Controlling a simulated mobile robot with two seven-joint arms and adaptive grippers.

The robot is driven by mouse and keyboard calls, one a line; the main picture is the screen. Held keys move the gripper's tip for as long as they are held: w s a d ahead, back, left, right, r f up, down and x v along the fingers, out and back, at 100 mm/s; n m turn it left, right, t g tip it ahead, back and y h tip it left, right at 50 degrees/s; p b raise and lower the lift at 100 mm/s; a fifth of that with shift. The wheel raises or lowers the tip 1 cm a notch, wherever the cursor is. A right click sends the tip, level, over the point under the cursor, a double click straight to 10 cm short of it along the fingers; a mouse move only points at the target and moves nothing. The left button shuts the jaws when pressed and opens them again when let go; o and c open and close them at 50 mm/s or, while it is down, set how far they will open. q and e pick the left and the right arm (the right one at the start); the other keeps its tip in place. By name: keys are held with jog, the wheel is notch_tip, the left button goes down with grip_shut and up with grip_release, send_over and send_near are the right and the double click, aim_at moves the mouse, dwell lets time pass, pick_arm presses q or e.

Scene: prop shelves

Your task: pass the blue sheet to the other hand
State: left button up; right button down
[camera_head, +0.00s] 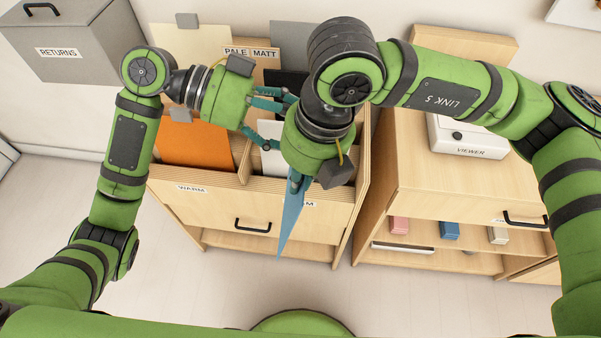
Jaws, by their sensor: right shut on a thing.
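The blue sheet (291,222) hangs almost edge-on, as a narrow strip, in front of the wooden bin's front panel. My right gripper (297,182) points down and is shut on the sheet's upper part; its fingers are partly hidden by its own wrist. My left gripper (282,121) points right, with its two teal fingers spread apart. It is above and left of the sheet, over the bin, and no sheet shows between its fingers. My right wrist hides some of the space beside the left fingertips.
The wooden bin (222,215) has compartments holding an orange sheet (195,146) and pale sheets, with upright dividers. A grey RETURNS box (75,45) stands back left. A cabinet with a white viewer (466,138) stands right. Floor in front is clear.

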pick_arm(q)
jog(key=s+v, duration=0.1)
jog(key=v, duration=1.1)
jog(key=w+f+n+t+y, duration=0.2)
jog(key=w+f+n, duration=0.3)
jog(key=f, duration=0.6)
jog(key=w+f+n+t+y, duration=0.15)
jog(key=w+f+n, duration=0.35)
jog(key=f, duration=0.6)
jog(key=s+a+f+n+y, duration=0.3)
jog(key=f, duration=1)
jog(key=s+a+f+n+y, duration=0.2)
jog(key=s+f+n, duration=0.1)
jog(key=f, duration=1)
jog(key=s+a+f+n+y, duration=0.1)
jog(key=s+a+f+y, duration=0.1)
jog(key=s+f, duration=0.6)
jog(key=s+a+f+n+y, duration=0.1)
jog(key=s+a+f+y, duration=0.15)
jog(key=s+f, duration=0.75)
jog(key=s, duration=0.8)
jog(key=s+d+f+m+g, duration=0.1)
jog(key=s+f, duration=0.2)
jog(key=s, duration=0.8)
jog(key=shift+m+y, duration=0.3)
